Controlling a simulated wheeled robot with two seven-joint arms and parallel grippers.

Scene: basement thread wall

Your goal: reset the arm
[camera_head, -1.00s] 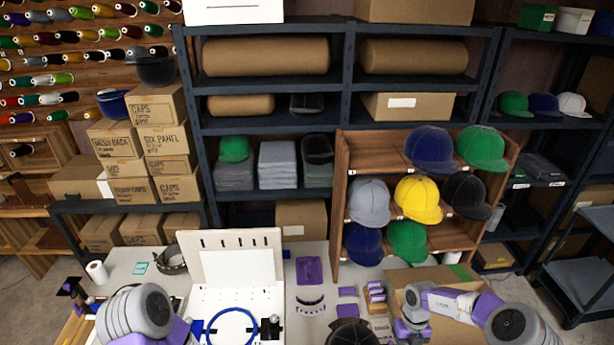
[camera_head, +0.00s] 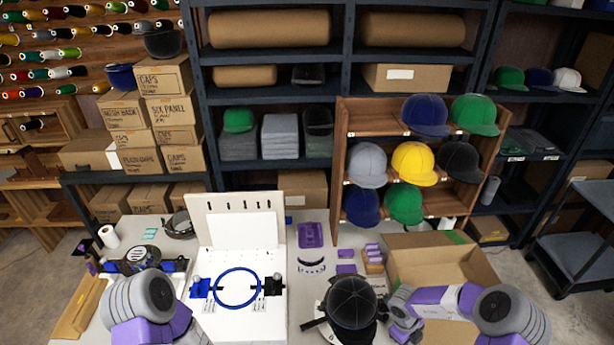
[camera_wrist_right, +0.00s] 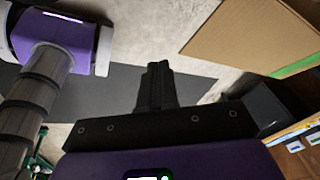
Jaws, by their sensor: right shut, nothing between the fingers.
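My right arm comes in from the lower right in the head view, its wrist folded beside the black cap (camera_head: 352,302) and in front of the open cardboard box (camera_head: 480,262). In the right wrist view my right gripper (camera_wrist_right: 156,84) has its two dark fingers together, with nothing between them and grey floor beyond. In the head view its fingers are hard to make out. My left arm shows at the lower left as grey and purple links; its gripper cannot be made out.
The white table holds a white board with a blue hoop (camera_head: 237,287), a purple tray (camera_head: 311,235) and a white roll (camera_head: 108,236). A wooden cap rack (camera_head: 342,150) stands behind. A dark cart (camera_head: 580,262) is at the right. Cardboard (camera_wrist_right: 250,35) shows in the wrist view.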

